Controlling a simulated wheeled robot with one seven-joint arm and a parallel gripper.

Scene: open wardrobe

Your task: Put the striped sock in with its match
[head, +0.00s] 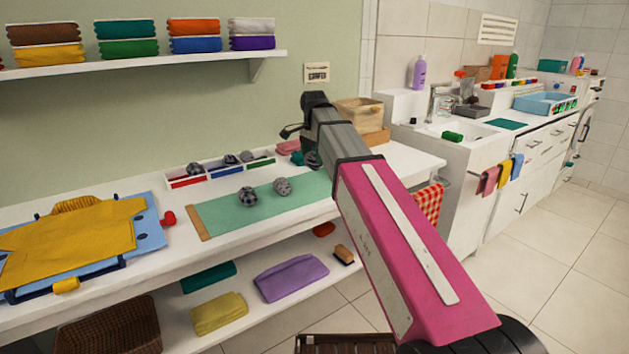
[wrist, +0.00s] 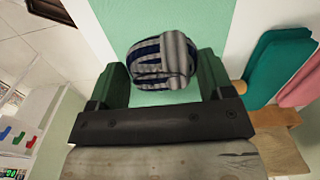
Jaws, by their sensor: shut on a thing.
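The striped sock (wrist: 160,62) is a rolled grey ball with navy stripes. My gripper (wrist: 162,78) is shut on it, one green-grey finger on each side. In the head view the sock (head: 313,160) is a small dark ball at the right end of the green mat, partly hidden by my arm. A tray (head: 208,176) with red, blue and green compartments stands behind the mat.
A dark checked sock ball (head: 249,196) and a grey one (head: 282,186) lie on the green mat (head: 225,215). Folded teal cloth (wrist: 278,65) and pink cloth (wrist: 300,80) are near my gripper. A wooden box (head: 358,112) stands behind my arm; yellow clothing (head: 75,240) lies left.

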